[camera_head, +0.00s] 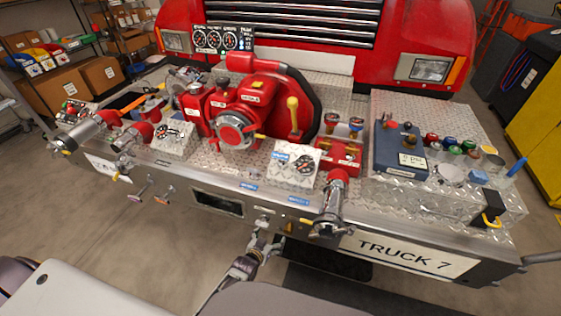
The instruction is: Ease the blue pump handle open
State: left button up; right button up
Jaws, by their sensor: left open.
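A slim blue handle (517,167) sticks up at the right end of the truck's front bumper, tilted to the right. Smaller blue parts show at the bumper's left end (152,90), too small to tell apart. The picture does not settle which is the pump handle. The red pump (255,103) with a yellow lever (293,108) stands mid-bumper. My left gripper (264,240) is open and empty, low in front of the bumper's middle, well apart from the blue handle. My right gripper is not in view.
The diamond-plate bumper has a silver nozzle (332,208) on a red base at its front edge and more nozzles (85,132) at left. A blue box (401,150) and several coloured knobs stand at right. A yellow cabinet (535,130) is far right. Floor is clear at left.

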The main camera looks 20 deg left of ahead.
pick_arm(q)
jog(key=w+r+t+b, duration=0.1)
jog(key=w+r, duration=0.1)
jog(key=r, duration=0.2)
jog(key=w+r+t, duration=0.1)
jog(key=w+r, duration=0.1)
jog(key=r, duration=0.2)
jog(key=w+r+t+b, duration=0.1)
jog(key=w+r, duration=0.1)
jog(key=r, duration=0.2)
jog(key=shift+w+a+b, duration=0.3)
jog(key=shift+w+a, duration=0.1)
notch_tip(320, 180, up, 14)
jog(key=f+n+t+b, duration=0.1)
jog(key=t+b, duration=0.2)
send_over(275, 203)
jog(key=s+a, duration=0.1)
jog(key=a, duration=0.1)
jog(key=shift+s+r+y, duration=0.15)
jog(key=shift+r+y, duration=0.1)
jog(key=shift+y, duration=0.15)
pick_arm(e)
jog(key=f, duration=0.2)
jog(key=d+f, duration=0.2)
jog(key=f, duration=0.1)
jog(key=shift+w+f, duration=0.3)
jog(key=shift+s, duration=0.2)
pick_arm(q)
jog(key=shift+w, duration=0.2)
